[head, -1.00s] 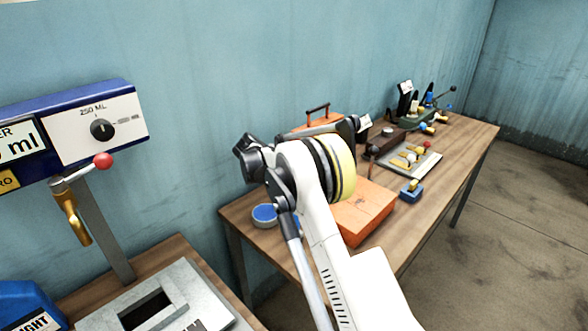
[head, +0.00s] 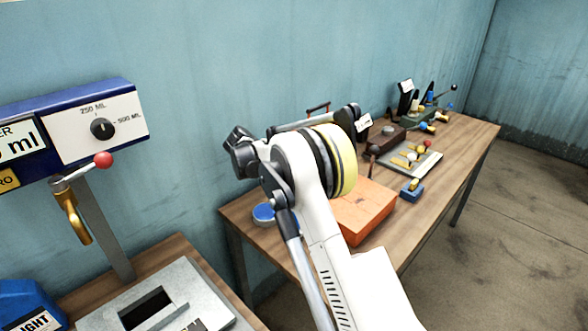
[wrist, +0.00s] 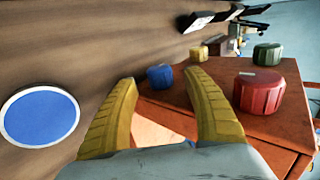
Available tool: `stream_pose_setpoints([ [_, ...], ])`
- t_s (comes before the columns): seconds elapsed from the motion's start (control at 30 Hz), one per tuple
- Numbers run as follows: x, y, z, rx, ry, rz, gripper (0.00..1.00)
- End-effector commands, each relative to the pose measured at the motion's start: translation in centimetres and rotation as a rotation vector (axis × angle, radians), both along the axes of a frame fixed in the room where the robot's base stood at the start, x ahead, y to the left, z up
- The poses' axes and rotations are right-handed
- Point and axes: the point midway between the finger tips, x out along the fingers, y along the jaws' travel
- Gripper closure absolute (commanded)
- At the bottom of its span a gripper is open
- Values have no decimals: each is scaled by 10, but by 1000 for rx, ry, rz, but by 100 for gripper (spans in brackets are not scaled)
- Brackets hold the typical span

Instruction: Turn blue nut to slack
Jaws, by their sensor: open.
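A small blue nut (wrist: 160,76) shows in the wrist view at the edge of an orange-red box (wrist: 285,125). My gripper (wrist: 165,90) has its two yellow fingers spread, and the nut appears between and beyond their tips, with nothing held. How far the tips are from the nut is hard to tell. In the head view my arm hides the gripper and the blue nut.
The wooden bench (head: 408,225) stands against the blue wall. A round blue-topped tin (head: 264,213) sits on its near end. An orange block (head: 362,212), a small blue block (head: 411,190) and a grey plate with fittings (head: 415,160) are farther along.

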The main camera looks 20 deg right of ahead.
Motion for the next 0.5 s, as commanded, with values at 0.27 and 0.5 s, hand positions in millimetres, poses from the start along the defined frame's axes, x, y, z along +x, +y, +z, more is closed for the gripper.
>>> stream_pose_setpoints([
  [0.27, -17, 41, 39, 1, 0, 0, 41],
  [0.5, -23, 54, 52, 0, -1, -1, 41],
])
